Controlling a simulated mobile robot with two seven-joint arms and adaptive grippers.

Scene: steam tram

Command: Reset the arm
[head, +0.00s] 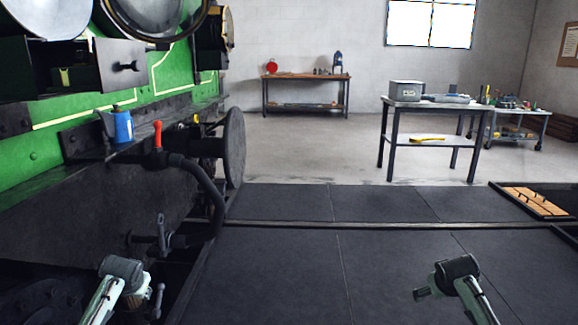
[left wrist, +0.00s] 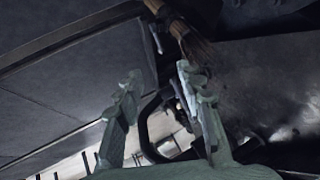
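My left arm (head: 120,275) shows at the lower left of the head view, bent at a dark joint beside the green tram front. My left gripper (left wrist: 158,88) shows in the left wrist view with its two pale green fingers apart. I see nothing held between them; a dark curved bar and blurred parts lie behind. My right arm (head: 462,280) shows at the lower right of the head view, bent at a similar dark joint over the floor. My right gripper cannot be made out in either view.
The green tram front (head: 150,85) fills the left, with a blue oil can (head: 122,125), a red-handled valve (head: 157,136) and a black hose (head: 212,190). A grey table (head: 425,103) stands back right; a workbench (head: 300,76) is farther back. The dark floor (head: 285,270) is clear.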

